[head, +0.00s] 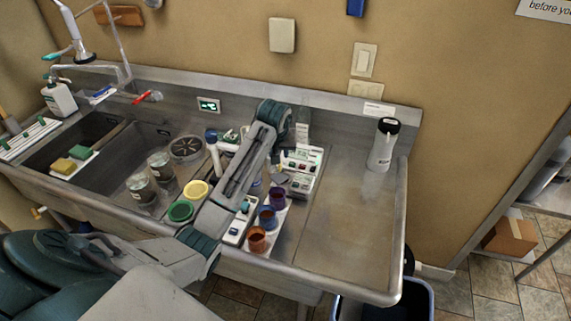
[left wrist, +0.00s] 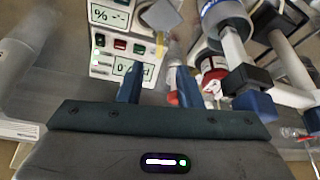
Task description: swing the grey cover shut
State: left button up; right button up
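A small grey flap (head: 279,179), which looks like the grey cover, shows beside the white meter box (head: 302,158) in the head view, partly hidden by my left arm. In the left wrist view a grey square piece (left wrist: 160,16), probably the same cover, stands beyond the fingers beside the meter's panel (left wrist: 118,45). My left gripper (left wrist: 159,86) has its two blue fingers apart with nothing clearly held between them. I cannot tell whether it touches the cover. In the head view my forearm hides this gripper. My right gripper is not in view.
Cups of orange, blue and purple (head: 268,218) stand in a row in front of the meter. A white and blue instrument (left wrist: 230,40) stands close right of the fingers. A white bottle (head: 383,145) stands at the back right. The right countertop (head: 350,220) is clear.

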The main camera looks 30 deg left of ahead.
aim_at(279, 172)
pick_arm(q)
jog(key=p+x, duration=0.2)
jog(key=x, duration=0.6)
jog(key=shift+w+f+p, duration=0.1)
jog(key=shift+f+p, duration=0.15)
jog(key=shift+p, duration=0.15)
jog(key=shift+w+a+f, duration=0.1)
jog(key=shift+w+f, duration=0.1)
jog(key=shift+f, duration=0.35)
grip_shut()
